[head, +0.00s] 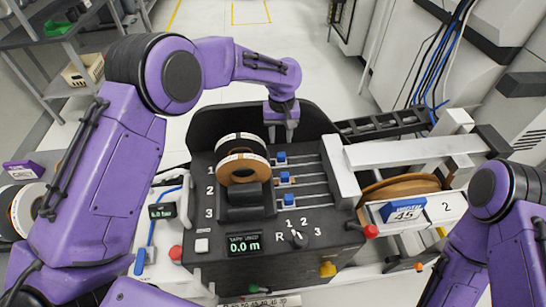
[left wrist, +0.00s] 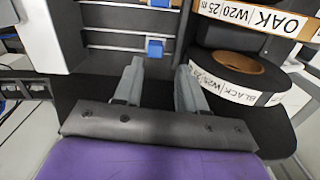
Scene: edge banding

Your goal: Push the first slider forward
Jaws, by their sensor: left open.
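The first slider is a small blue knob (head: 281,158) on the rail beside the "1" row of the black panel. It also shows in the left wrist view (left wrist: 155,48). The second slider (head: 285,177) and third slider (head: 288,199) are blue knobs on the rails nearer to me. My left gripper (head: 284,129) points down just beyond the first rail, at the panel's far side. In the left wrist view, its two fingers (left wrist: 160,78) are apart and empty, with the first knob ahead of the gap between them. No contact shows. My right gripper is out of view.
Edge-band rolls marked OAK (left wrist: 265,22) and BLACK (left wrist: 238,78) stand beside the rails. A white metal beam (head: 410,153) runs right of the panel. A rotary knob (head: 298,239) and a display (head: 244,245) are on the near side.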

